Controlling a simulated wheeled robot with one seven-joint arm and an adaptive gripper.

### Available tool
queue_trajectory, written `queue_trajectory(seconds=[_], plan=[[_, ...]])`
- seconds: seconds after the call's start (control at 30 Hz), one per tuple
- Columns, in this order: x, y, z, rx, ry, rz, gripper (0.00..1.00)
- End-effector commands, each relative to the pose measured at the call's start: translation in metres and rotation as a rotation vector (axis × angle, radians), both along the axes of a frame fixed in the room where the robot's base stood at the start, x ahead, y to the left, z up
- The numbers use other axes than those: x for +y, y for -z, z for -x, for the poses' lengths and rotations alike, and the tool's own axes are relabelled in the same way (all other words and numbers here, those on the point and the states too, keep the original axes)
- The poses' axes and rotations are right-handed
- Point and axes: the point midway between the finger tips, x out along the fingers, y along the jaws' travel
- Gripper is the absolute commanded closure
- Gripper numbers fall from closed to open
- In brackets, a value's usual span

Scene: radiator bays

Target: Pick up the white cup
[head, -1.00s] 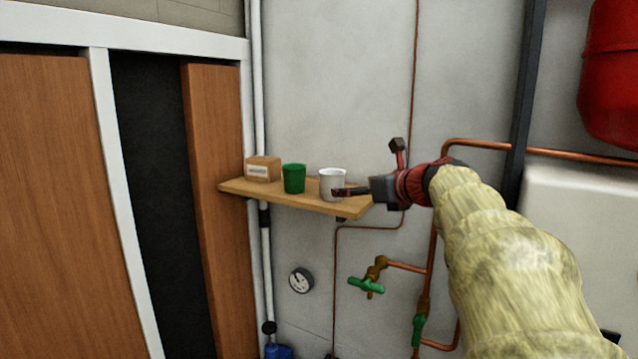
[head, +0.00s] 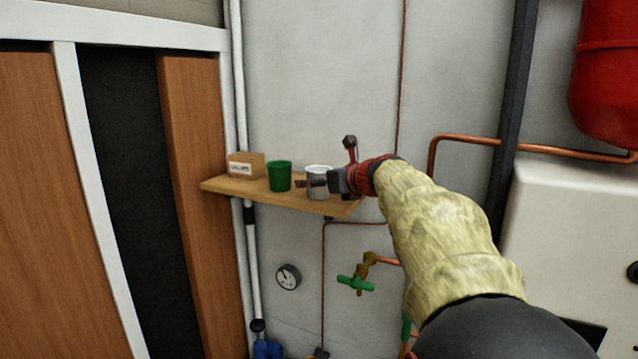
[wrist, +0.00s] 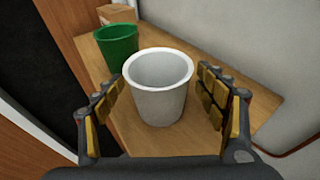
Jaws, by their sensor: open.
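The white cup (head: 317,190) stands upright on a wooden wall shelf (head: 240,190), partly hidden by my gripper (head: 312,183) in the head view. In the wrist view the white cup (wrist: 158,95) sits between the two open fingers of my gripper (wrist: 160,105). A gap shows between the cup and the right finger. The left finger is close to the cup, and I cannot tell whether it touches. The cup's open rim faces up and it looks empty.
A green cup (head: 279,176) stands just left of the white cup, also in the wrist view (wrist: 117,46). A cardboard box (head: 246,165) is at the shelf's left end. The wall is behind. Below are a gauge (head: 288,277) and a green-handled valve (head: 356,284).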

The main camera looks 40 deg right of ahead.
Motion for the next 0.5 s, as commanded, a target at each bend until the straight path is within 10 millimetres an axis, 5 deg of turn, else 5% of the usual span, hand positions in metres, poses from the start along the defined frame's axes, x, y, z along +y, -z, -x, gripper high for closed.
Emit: queue_trajectory(seconds=[0.17, 0.5], plan=[[0.0000, -0.0001, -0.0003, -0.001, 0.000, 0.001, 0.28], [0.0001, -0.0001, -0.0001, -0.001, 0.000, 0.000, 0.46]])
